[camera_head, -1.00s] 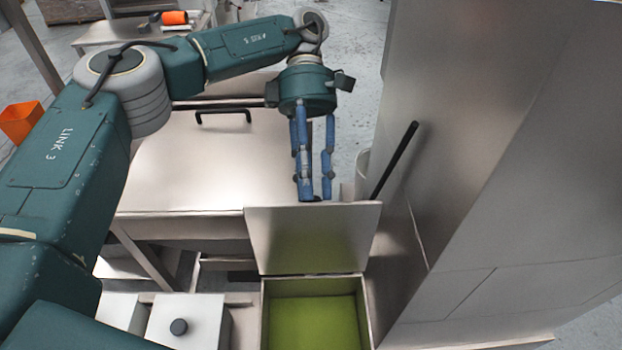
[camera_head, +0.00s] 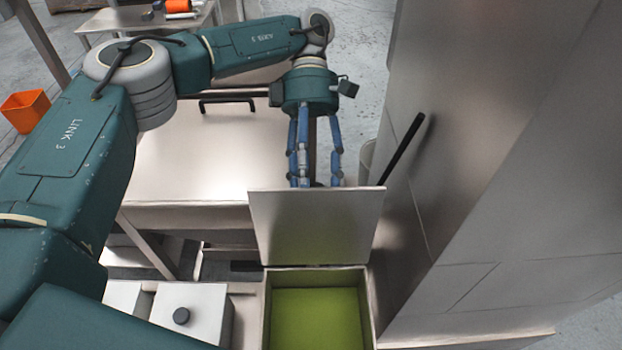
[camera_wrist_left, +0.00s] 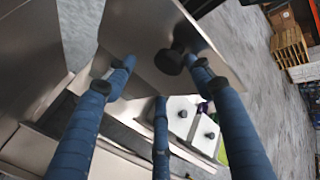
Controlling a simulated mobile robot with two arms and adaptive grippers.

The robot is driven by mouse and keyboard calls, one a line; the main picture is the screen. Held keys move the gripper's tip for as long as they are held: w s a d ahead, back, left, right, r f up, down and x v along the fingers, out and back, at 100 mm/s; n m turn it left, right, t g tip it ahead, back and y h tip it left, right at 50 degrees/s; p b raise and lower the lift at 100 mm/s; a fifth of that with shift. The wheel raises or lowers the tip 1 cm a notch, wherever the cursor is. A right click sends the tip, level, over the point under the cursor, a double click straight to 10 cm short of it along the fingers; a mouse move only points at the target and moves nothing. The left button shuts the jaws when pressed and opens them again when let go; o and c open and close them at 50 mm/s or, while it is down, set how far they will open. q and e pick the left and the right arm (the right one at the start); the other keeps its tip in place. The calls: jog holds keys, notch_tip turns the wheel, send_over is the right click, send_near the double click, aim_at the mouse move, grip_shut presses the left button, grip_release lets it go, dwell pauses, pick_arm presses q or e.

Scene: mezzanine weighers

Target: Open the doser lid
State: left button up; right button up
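The doser lid (camera_head: 315,228) is a flat metal plate standing raised at the back edge of the doser box (camera_head: 266,312). The box is open, and its green inside shows. My left gripper (camera_head: 318,180) is just behind the raised lid, with its blue fingers spread and pointing down. The lid's upper edge hides the fingertips in the head view. In the left wrist view, the lid (camera_wrist_left: 140,40) and its dark knob (camera_wrist_left: 169,62) lie between the open fingers (camera_wrist_left: 160,85), and nothing appears gripped. My right gripper is out of view.
A tall metal cabinet (camera_head: 500,150) stands close on the right, with a black bar (camera_head: 402,150) beside the lid. A metal table (camera_head: 190,155) with a black handle lies behind. A lidded box with a black knob (camera_head: 181,316) sits left of the doser.

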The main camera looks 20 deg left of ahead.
pick_arm(q)
notch_tip(320, 180, up, 10)
dwell(0.8)
dwell(0.4)
